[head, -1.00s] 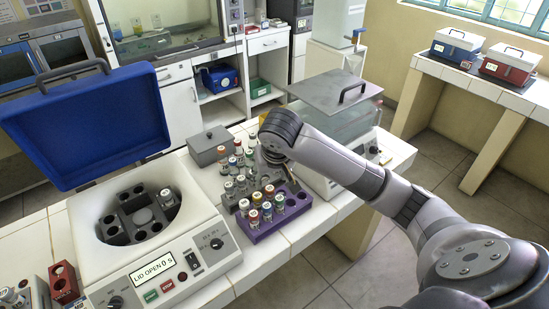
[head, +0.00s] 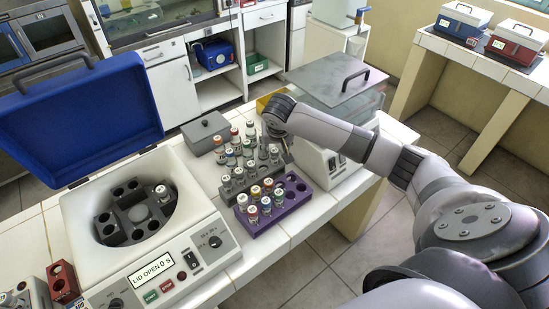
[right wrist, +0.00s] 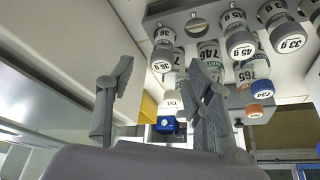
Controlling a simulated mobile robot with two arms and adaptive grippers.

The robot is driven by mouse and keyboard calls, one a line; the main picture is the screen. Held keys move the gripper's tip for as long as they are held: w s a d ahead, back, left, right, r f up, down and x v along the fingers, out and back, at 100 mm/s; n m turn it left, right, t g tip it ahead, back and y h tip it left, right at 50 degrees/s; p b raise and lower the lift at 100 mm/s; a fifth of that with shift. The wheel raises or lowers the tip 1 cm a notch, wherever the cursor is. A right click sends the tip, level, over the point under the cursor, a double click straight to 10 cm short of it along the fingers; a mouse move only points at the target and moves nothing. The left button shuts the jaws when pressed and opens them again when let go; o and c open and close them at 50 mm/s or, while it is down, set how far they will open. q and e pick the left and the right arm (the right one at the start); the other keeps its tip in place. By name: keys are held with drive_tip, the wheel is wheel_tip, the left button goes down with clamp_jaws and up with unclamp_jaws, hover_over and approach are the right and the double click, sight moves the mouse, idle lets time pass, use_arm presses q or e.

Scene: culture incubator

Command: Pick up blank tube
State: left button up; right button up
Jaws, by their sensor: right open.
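Several white-capped tubes (head: 239,174) stand in a grey rack (head: 283,159) on the bench. In the right wrist view they appear upside down; caps read like 36 g (right wrist: 162,60), 45 g (right wrist: 240,43) and 33 g (right wrist: 289,38). My left gripper is out of view.
A purple rack (head: 251,231) with colour-capped tubes and empty holes stands in front. An open centrifuge (head: 81,212) with one tube (head: 162,192) in its rotor is on the left. A grey lidded box (head: 207,134) stands behind the racks; a metal-lidded bath (head: 330,88) is behind right.

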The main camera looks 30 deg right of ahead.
sight(275, 150)
drive_tip(key=shift+w+f+p, duration=0.15)
drive_tip(key=shift+f+p, duration=0.1)
drive_tip(key=shift+p, duration=0.05)
drive_tip(key=p+x, duration=0.1)
drive_tip(key=x, duration=0.3)
drive_tip(key=shift+w+f, duration=0.15)
drive_tip(key=shift+w, duration=0.15)
drive_tip(key=shift+c, duration=0.2)
drive_tip(key=shift+f, duration=0.1)
drive_tip(key=c, duration=0.4)
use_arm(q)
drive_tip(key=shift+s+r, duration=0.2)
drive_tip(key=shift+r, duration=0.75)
use_arm(e)
drive_tip(key=c, duration=0.7)
